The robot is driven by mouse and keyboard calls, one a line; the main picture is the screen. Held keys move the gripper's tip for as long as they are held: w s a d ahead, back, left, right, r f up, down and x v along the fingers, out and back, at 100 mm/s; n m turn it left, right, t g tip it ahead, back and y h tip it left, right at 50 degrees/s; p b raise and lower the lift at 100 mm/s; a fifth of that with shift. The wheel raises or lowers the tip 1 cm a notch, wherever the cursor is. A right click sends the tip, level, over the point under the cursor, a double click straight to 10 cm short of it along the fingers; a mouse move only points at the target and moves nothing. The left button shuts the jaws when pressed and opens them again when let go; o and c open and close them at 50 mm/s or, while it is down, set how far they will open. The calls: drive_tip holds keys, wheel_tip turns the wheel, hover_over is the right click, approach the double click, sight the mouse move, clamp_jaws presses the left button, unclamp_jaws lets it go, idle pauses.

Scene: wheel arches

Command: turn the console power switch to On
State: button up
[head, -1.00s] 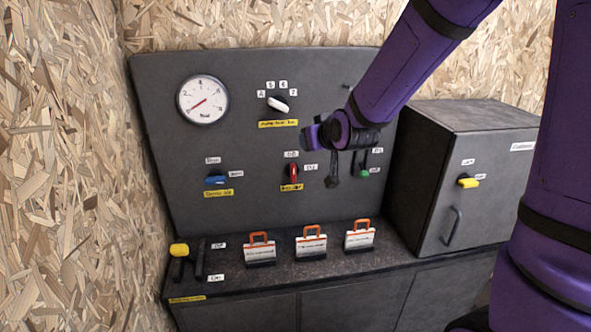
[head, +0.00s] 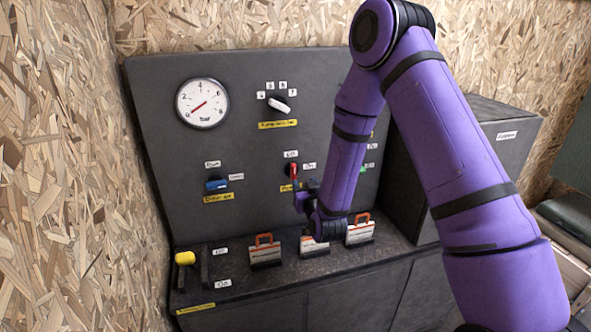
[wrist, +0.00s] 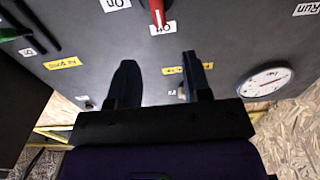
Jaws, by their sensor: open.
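A red switch handle (head: 294,170) on the grey sloped panel points up toward a label that reads like Off; an On label (head: 309,166) is to its right. The small yellow label below it is partly covered and hard to read. In the wrist view, which is upside down, the red handle (wrist: 158,12) is at the top edge, its tip at the Off label (wrist: 162,28). My gripper (head: 308,190) is just below and right of the switch in the head view. In the wrist view its fingers (wrist: 160,62) are apart and empty, not touching the handle.
The panel also carries a gauge (head: 202,103), a white knob (head: 280,105) and a blue switch (head: 216,185). Orange-handled blocks (head: 265,252) stand on the ledge beneath my gripper. A yellow-topped lever (head: 185,258) is at the left. A grey cabinet (head: 505,115) is at the right, behind my arm.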

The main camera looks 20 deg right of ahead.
sight(295, 169)
drive_tip(key=w, duration=1)
drive_tip(key=shift+w, duration=0.35)
clamp_jaws()
